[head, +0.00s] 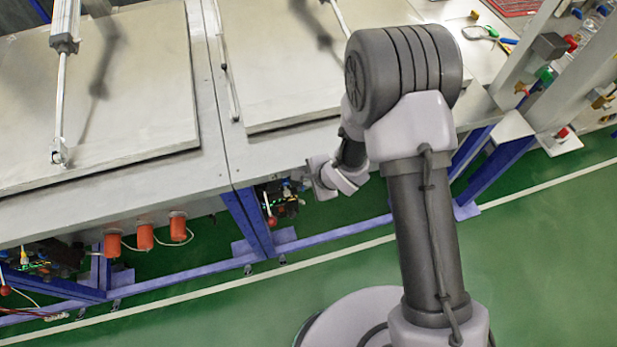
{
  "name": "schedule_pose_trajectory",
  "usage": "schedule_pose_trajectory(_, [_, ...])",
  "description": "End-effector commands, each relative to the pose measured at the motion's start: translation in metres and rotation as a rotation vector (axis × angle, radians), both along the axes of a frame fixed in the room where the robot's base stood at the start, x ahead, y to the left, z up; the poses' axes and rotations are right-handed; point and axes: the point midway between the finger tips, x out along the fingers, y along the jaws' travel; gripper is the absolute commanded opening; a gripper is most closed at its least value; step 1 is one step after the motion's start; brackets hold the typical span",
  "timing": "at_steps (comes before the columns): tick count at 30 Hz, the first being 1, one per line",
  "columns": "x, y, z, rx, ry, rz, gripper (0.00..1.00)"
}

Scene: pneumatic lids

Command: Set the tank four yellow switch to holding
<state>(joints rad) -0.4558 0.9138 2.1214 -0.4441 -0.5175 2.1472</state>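A dark valve block (288,207) with green lights and a red-knobbed lever (271,221) sits under the front edge of the middle tank, beside a blue leg. My gripper (318,180) is just right of this block, near the tank edge. Its fingers are small and partly hidden by my wrist, so I cannot tell whether they are open or touching anything. No yellow switch shows clearly on this block. Another dark valve block (55,258), at the lower left, has a small yellow part (24,259). I cannot read any tank number.
Tank lids (120,85) with pneumatic cylinders fill the upper left and middle. Red-orange cylinders (145,237) hang under the left tank's front. Blue frame legs (250,222) stand below the edge. A grey post panel (565,75) with coloured knobs is at right. Green floor (555,260) is free.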

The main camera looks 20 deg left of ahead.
Motion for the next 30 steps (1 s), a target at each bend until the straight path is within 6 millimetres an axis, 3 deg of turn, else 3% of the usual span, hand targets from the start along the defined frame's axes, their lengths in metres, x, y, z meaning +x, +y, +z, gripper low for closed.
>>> schedule_pose_trajectory(30, [-0.012, -0.007, -0.044, 0.0, 0.0, 0.0, 0.0])
